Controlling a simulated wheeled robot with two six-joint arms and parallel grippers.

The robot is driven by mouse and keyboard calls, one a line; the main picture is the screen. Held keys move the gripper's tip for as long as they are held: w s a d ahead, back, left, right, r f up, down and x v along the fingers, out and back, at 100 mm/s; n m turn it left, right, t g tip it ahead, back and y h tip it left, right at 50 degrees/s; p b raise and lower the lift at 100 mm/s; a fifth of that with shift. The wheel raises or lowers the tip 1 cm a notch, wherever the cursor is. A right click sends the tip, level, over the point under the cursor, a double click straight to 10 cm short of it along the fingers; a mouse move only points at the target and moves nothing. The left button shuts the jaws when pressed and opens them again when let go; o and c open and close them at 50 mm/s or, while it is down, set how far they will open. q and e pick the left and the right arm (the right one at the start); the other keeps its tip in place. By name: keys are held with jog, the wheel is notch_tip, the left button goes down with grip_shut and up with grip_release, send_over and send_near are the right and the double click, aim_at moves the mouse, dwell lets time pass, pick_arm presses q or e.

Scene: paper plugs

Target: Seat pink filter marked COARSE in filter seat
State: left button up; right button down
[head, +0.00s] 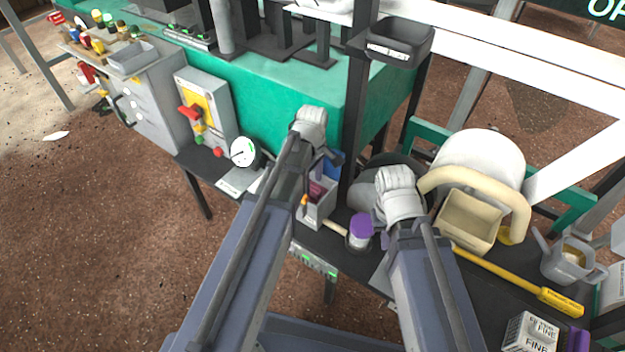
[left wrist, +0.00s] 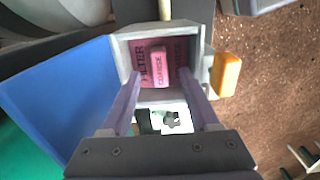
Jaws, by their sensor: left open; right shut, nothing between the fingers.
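The pink filter (left wrist: 157,62), with dark lettering reading FILTER and COARSE, lies inside a grey open-topped box (left wrist: 120,45). Whether this box is the filter seat I cannot tell. In the head view the box (head: 318,214) stands on the dark bench, with a little of the pink filter (head: 317,189) showing. My left gripper (left wrist: 162,80) is open, its two fingers over the box on either side of the raised middle of the filter. Contact cannot be made out. My right gripper (head: 398,200) is over the bench to the right; its fingers are hidden by its wrist.
A purple-lidded jar (head: 360,232) stands close between the arms. A blue panel (left wrist: 60,95) is beside the grey box, and an orange part (left wrist: 227,74) is on its other side. A beige bin (head: 468,222), yellow-handled tool (head: 555,298) and white FINE carton (head: 530,333) are to the right.

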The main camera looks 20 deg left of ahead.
pick_arm(q)
jog(key=shift+r+p, duration=1.25)
jog(key=shift+r, duration=0.25)
notch_tip(320, 180, up, 8)
jog(key=p, duration=0.7)
jog(key=shift+p, duration=0.4)
jog(key=shift+f, duration=0.15)
jog(key=shift+s, duration=0.1)
